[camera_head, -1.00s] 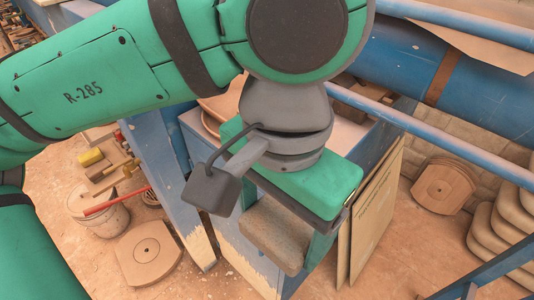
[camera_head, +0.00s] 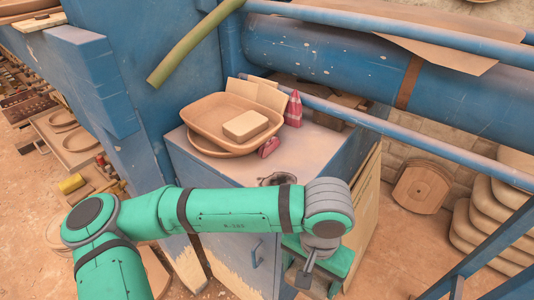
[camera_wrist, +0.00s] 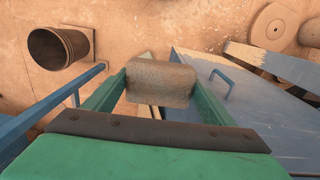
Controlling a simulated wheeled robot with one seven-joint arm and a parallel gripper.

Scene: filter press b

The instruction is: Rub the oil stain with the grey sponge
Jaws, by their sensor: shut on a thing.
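My gripper (camera_wrist: 160,84) is shut on the grey sponge (camera_wrist: 161,76), a rough grey-brown block between its two green fingers in the wrist view. In the head view my gripper (camera_head: 322,284) is low, in front of the right side of the blue cabinet, and the sponge cannot be clearly made out there. A dark oil stain (camera_head: 277,179) lies on the cabinet top, just behind my forearm, which hides its near edge. The sponge is apart from the stain.
The blue cabinet (camera_head: 190,150) carries a tan tray (camera_head: 205,127) with a pale block (camera_head: 245,125) in it. A blue rail (camera_head: 420,137) crosses above the right side. A bucket-like vessel (camera_wrist: 52,46) stands on the floor.

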